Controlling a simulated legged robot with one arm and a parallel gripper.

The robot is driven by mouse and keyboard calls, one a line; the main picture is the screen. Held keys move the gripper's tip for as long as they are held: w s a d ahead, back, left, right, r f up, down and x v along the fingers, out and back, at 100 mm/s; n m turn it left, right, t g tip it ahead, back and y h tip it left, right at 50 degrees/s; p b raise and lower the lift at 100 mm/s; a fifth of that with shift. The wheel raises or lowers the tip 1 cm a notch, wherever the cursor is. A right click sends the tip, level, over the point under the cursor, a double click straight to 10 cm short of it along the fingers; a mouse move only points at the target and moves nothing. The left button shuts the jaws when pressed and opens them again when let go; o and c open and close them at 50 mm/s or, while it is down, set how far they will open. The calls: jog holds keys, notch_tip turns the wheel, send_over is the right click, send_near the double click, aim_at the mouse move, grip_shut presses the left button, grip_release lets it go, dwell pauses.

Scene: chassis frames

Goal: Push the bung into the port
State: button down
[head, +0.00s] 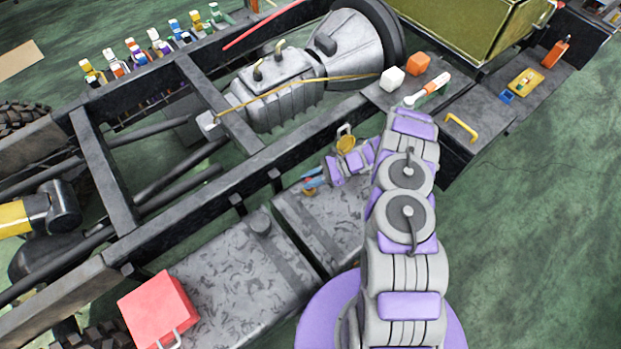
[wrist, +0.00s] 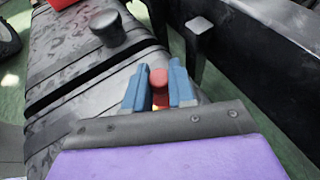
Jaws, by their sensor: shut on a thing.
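My gripper (head: 314,182) is over the grey tank (head: 328,243) on the near side of the chassis frame. In the wrist view its two blue fingers (wrist: 158,88) are shut on a small red bung (wrist: 158,76), whose rounded top shows between them. A bit of yellow shows below the red. In the head view the bung (head: 309,191) is a small reddish-orange patch at the fingertips. I cannot make out the port in either view, nor tell whether the bung touches the tank.
A second mottled tank (head: 225,290) with a round black cap (head: 260,222) and a red box (head: 160,308) lies left of my gripper. The black frame rail (head: 215,207) runs close behind. White and orange blocks, tools and a yellow handle (head: 461,127) sit on a deck to the right.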

jog(key=shift+f+b, duration=0.55)
jog(key=shift+f, duration=0.55)
jog(key=c, duration=0.9)
grip_release()
jog(key=shift+o, duration=0.2)
jog(key=shift+r, duration=0.1)
jog(key=p+v, duration=0.3)
jog(key=v, duration=1.4)
jog(key=shift+d, duration=0.25)
jog(key=shift+w, duration=0.1)
